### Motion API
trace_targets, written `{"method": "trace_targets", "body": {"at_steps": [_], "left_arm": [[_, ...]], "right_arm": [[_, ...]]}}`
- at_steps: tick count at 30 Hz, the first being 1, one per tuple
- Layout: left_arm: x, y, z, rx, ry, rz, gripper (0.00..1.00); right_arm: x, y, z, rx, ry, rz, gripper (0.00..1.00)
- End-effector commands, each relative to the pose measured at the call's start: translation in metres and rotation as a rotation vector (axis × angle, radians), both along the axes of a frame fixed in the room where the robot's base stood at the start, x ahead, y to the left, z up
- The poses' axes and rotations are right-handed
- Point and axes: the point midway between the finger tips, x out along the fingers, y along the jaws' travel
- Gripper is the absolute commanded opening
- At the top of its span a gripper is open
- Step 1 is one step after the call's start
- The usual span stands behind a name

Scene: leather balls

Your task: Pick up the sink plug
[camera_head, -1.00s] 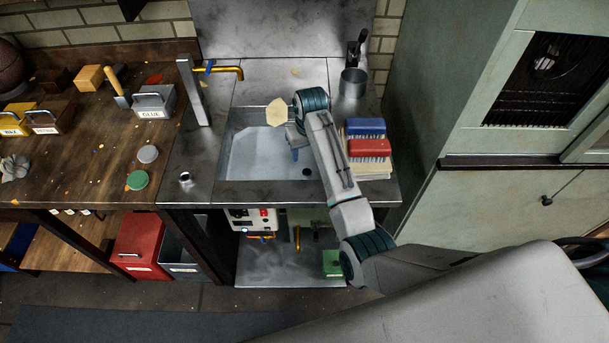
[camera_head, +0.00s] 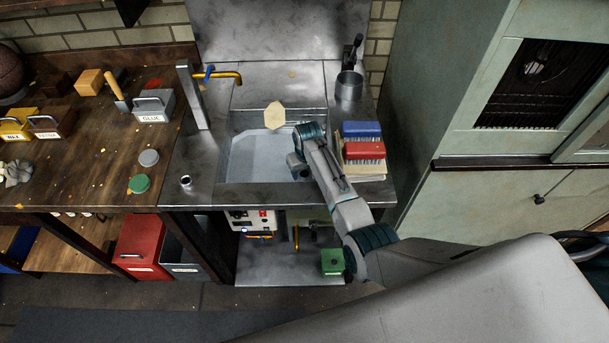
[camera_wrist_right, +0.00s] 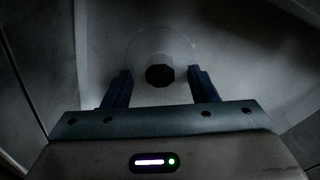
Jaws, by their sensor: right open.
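The sink (camera_head: 262,160) is a steel basin set in the metal counter. In the right wrist view a small dark, many-sided piece (camera_wrist_right: 160,75), which looks like the sink plug, lies on the basin floor inside a paler round ring. I cannot tell for sure whether it is the plug or the dark drain opening. My right gripper (camera_wrist_right: 158,84) is open, pointing down into the basin. Its two blue fingers stand either side of the dark piece, with nothing between them gripped. My left gripper is not in view.
A pale octagonal piece (camera_head: 274,115) shows at the basin's back edge. A yellow tap (camera_head: 225,76) stands behind left. Red (camera_head: 364,150) and blue brushes (camera_head: 361,129) lie on the right counter. A metal cup (camera_head: 349,86) stands behind them.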

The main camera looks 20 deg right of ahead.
Motion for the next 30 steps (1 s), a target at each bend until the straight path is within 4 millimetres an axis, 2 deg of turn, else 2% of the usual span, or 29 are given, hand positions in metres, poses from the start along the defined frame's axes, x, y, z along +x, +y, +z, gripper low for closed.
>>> {"method": "trace_targets", "body": {"at_steps": [6, 13, 23, 26, 30], "left_arm": [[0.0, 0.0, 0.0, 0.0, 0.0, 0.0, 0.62], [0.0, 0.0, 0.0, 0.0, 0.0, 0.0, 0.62], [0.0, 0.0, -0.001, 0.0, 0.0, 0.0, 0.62], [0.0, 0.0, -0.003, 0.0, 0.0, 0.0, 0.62], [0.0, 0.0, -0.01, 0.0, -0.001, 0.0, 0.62]], "right_arm": [[0.0, 0.0, -0.001, 0.0, 0.0, 0.0, 0.52], [0.0, 0.0, -0.001, 0.0, 0.0, 0.0, 0.07], [0.001, 0.0, 0.003, 0.0, -0.002, 0.0, 0.06], [0.001, 0.0, 0.014, 0.0, -0.004, 0.0, 0.06], [0.001, 0.0, 0.039, 0.001, -0.005, -0.001, 0.06]]}}
